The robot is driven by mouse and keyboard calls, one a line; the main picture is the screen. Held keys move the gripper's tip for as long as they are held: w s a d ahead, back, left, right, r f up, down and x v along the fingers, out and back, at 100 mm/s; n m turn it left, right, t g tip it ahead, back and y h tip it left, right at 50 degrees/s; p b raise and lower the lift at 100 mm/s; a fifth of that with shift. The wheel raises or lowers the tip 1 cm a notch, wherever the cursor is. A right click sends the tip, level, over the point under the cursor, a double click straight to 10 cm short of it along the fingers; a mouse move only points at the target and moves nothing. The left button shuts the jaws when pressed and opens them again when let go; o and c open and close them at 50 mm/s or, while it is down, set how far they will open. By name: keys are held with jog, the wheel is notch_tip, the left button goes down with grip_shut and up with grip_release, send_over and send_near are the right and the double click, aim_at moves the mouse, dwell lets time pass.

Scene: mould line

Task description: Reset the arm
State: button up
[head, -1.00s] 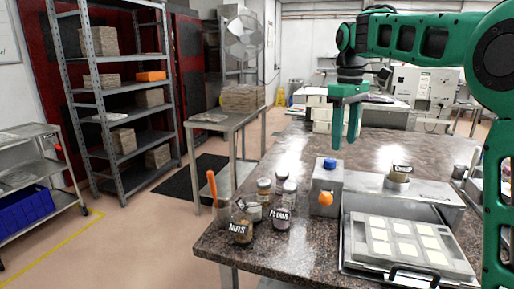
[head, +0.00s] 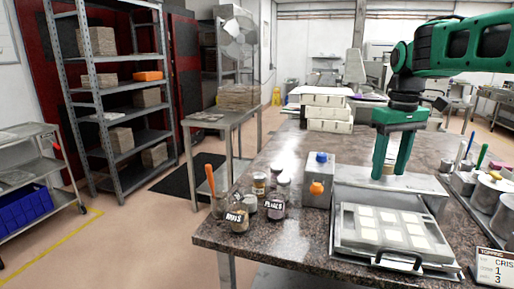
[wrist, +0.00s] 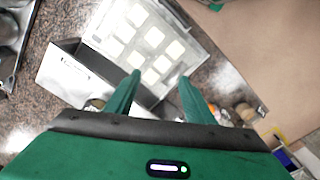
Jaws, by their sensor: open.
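My green arm reaches in from the upper right in the head view. My gripper (head: 391,172) points down above the stone-topped table (head: 285,160), over the metal platform behind the mould tray. Its two fingers are apart with nothing between them. In the wrist view my gripper (wrist: 160,90) also shows open fingers, with the tray (wrist: 148,35) and the box-like platform beyond them. A small round container behind the fingers is partly hidden.
A metal box with a blue knob and orange button (head: 318,180) stands left of the mould tray (head: 345,232). Labelled jars (head: 238,218) stand on the left table edge. White boxes (head: 328,108) are stacked behind. Pots (head: 488,190) and a topping card (head: 494,268) are at right.

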jog(key=s+d+f+m, duration=0.2)
jog(key=s+f, duration=0.3)
jog(key=s, duration=0.4)
jog(key=s+d+f+m, duration=0.3)
jog(key=s+f, duration=0.3)
jog(key=s, duration=0.4)
jog(key=s+d+f+m, duration=0.3)
jog(key=s+f, duration=0.3)
jog(key=s, duration=0.4)
jog(key=shift+m, duration=0.7)
jog(key=shift+r, duration=0.1)
jog(key=shift+w+f, duration=0.25)
jog(key=shift+w, duration=0.35)
